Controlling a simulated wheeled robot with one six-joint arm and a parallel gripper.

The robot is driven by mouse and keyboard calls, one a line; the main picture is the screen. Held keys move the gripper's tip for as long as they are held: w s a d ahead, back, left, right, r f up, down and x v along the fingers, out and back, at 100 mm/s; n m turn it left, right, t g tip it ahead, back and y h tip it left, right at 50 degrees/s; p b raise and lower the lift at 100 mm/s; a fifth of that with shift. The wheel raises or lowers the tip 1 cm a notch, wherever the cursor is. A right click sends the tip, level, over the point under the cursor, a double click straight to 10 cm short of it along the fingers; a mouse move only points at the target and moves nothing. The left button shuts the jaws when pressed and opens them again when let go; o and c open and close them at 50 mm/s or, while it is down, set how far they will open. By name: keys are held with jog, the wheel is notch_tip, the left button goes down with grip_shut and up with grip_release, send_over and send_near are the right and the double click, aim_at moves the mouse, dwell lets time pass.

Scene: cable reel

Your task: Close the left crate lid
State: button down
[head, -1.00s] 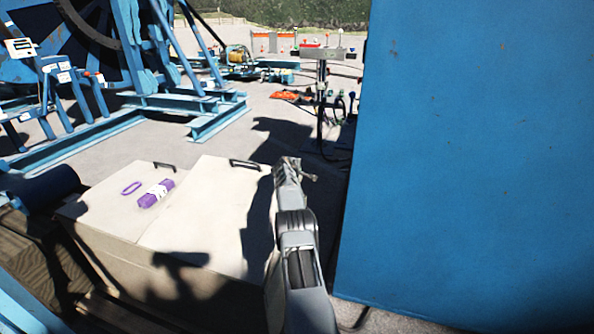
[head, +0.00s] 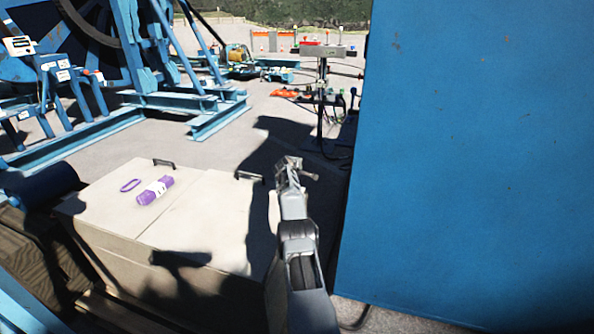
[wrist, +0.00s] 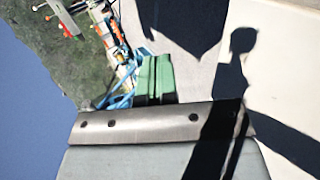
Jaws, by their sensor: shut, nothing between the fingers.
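Two pale lid panels lie side by side on the crate in the head view. The left panel (head: 105,200) has a dark handle (head: 163,162) at its far edge and looks flat. The right panel (head: 205,222) has a similar handle (head: 248,176) and lies about level with the left one, partly in shadow. My gripper (head: 300,168) is past the right panel's far right corner, apart from the handle. In the wrist view its green fingers (wrist: 153,78) are together with nothing between them. My arm hides part of the right panel's right side.
A purple roll (head: 155,190) and a purple loop (head: 131,185) lie on the left panel. A tall blue wall (head: 465,160) stands close on the right. A blue reel frame (head: 80,130) is behind left, with open ground between.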

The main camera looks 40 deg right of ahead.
notch_tip(320, 180, up, 14)
jog(key=a+p, duration=0.1)
jog(key=p, duration=0.1)
jog(key=shift+s+a+f, duration=0.15)
jog(key=shift+s+a, duration=0.05)
jog(key=shift+s, duration=0.2)
jog(key=s+a+f+m+g+y, duration=0.3)
jog(key=s+a+f+m+y, duration=0.15)
jog(key=a+f, duration=0.45)
jog(key=s+a+r+m+y, duration=0.1)
jog(key=s+a, duration=0.2)
jog(key=a, duration=0.4)
jog(key=s+a+r+m+g+y, duration=0.1)
jog(key=s+a+r, duration=0.1)
jog(key=s+a, duration=0.35)
jog(key=s+a+r+m+y, duration=0.1)
jog(key=s+a+y, duration=0.1)
jog(key=a, duration=0.6)
jog(key=s+a+r+n+t+y+p, duration=0.1)
jog(key=s+a+r, duration=0.2)
jog(key=s+a, duration=0.7)
jog(key=s+a+r+y+p, duration=0.1)
jog(key=s+a+r, duration=0.3)
jog(key=s+a, duration=0.6)
jog(key=shift+a+n+t, duration=0.35)
jog(key=shift+a+t, duration=0.05)
jog(key=shift+a, duration=0.2)
